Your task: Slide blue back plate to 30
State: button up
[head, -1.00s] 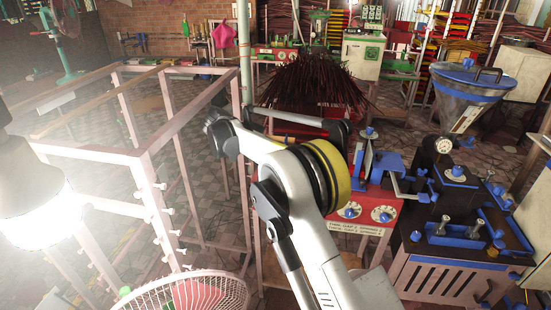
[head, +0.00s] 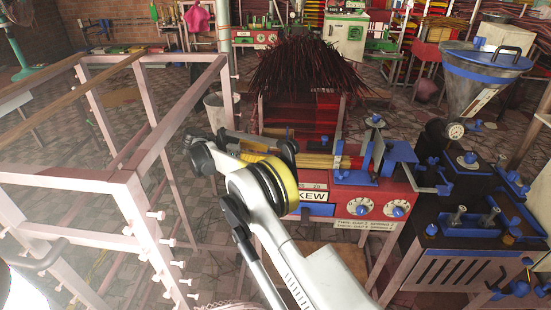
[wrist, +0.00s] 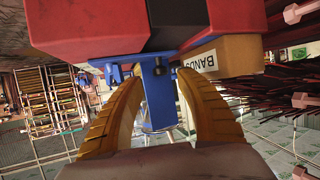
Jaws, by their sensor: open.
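The red extruder stand (head: 338,201) is right of centre in the head view, with two dials and a label ending in KEW. Upright blue plates (head: 378,158) stand on its top; I cannot tell for sure which is the back plate, and no scale is readable. In the wrist view my gripper (wrist: 160,84) is open, its yellow ribbed fingers on either side of a blue bracket-like part (wrist: 158,100). That part hangs below a red and black body (wrist: 165,25). Contact with the fingers cannot be made out. My arm hides part of the stand in the head view.
A dark machine with blue trim (head: 455,235) and a metal hopper (head: 478,80) stands at the right. A pink frame with pegs (head: 140,200) fills the left. Dark incense sticks (head: 300,72) are heaped behind the stand. A yellow box (wrist: 220,60) is near the right finger.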

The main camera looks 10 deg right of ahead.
jog(key=shift+b+x, duration=0.5)
jog(key=shift+x, duration=1.45)
jog(key=shift+a, duration=0.1)
grip_shut()
